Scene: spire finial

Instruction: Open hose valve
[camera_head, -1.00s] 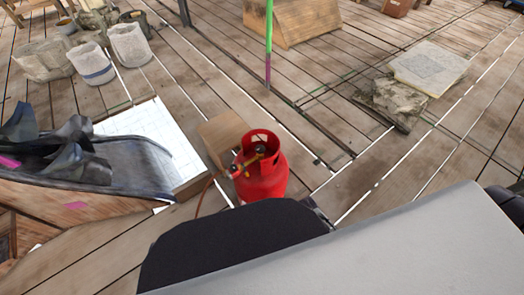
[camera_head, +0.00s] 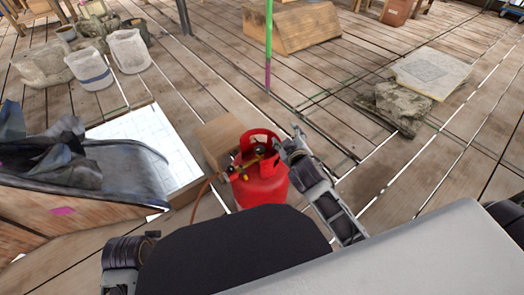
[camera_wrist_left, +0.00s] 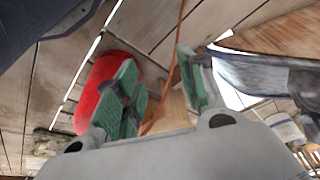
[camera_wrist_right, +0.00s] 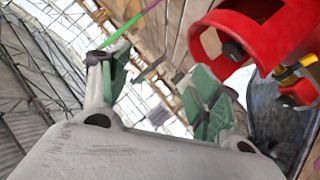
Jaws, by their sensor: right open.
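A red gas cylinder (camera_head: 266,188) stands upright on the planks, with a collar around its top. The brass valve fitting (camera_head: 246,166) sits inside the collar and leads left to the hose valve (camera_head: 231,172), where an orange hose (camera_head: 204,188) runs down. My right gripper (camera_head: 289,143) is open and empty beside the collar's right side. In the right wrist view its fingers (camera_wrist_right: 158,88) are apart, with the red collar (camera_wrist_right: 265,30) and yellow-red valve parts (camera_wrist_right: 298,85) at upper right. My left gripper (camera_wrist_left: 165,92) is open and empty; the cylinder (camera_wrist_left: 95,88) and hose (camera_wrist_left: 177,45) lie beyond it.
A wooden box (camera_head: 218,140) stands just behind the cylinder. A dark-draped wooden structure (camera_head: 110,185) is at left, by a white tiled panel (camera_head: 145,140). Sacks (camera_head: 128,52) stand at the back left. A green-purple pole (camera_head: 268,45) rises behind.

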